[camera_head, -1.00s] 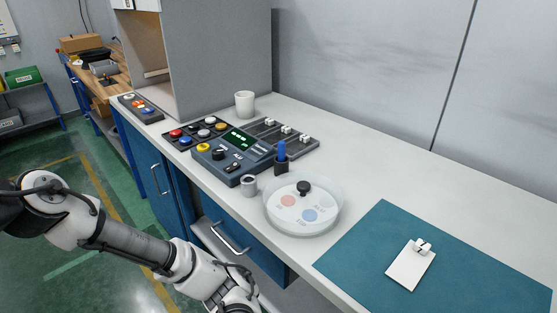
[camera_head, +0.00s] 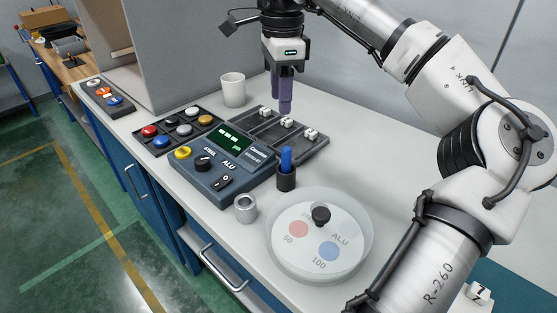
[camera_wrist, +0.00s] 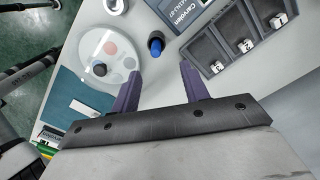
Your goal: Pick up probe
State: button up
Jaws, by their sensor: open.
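The probe (camera_head: 286,157) is a blue stick standing upright in a small dark cup (camera_head: 286,181), right of the console; its lower part is hidden in the cup. The wrist view shows the probe (camera_wrist: 155,45) almost end-on, just beyond the gap between the fingers. My gripper (camera_head: 281,104) has purple fingers pointing down and hangs above the counter, up and behind the probe in the head view. In the wrist view my gripper (camera_wrist: 160,68) is open and empty, and clear of the probe.
A console (camera_head: 213,181) with a green display, a tray (camera_head: 309,155) with white numbered blocks and a round clear dish (camera_head: 278,264) surround the probe. A metal ring-like cup (camera_head: 245,212) and a white cup (camera_head: 233,94) stand nearby.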

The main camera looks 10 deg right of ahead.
aim_at(287, 148)
jog(key=f, duration=0.8)
jog(key=shift+s+d+f+p, duration=0.15)
jog(key=shift+s+d+p, duration=0.1)
jog(key=shift+p, duration=0.05)
jog(key=shift+s+d+f+p, duration=0.15)
jog(key=shift+f+p, duration=0.25)
jog(key=shift+f, duration=0.95)
jog(key=shift+s+d+f+p, duration=0.15)
jog(key=shift+f+p, duration=0.2)
jog(key=shift+f, duration=0.95)
grip_shut()
jog(key=shift+r, duration=0.1)
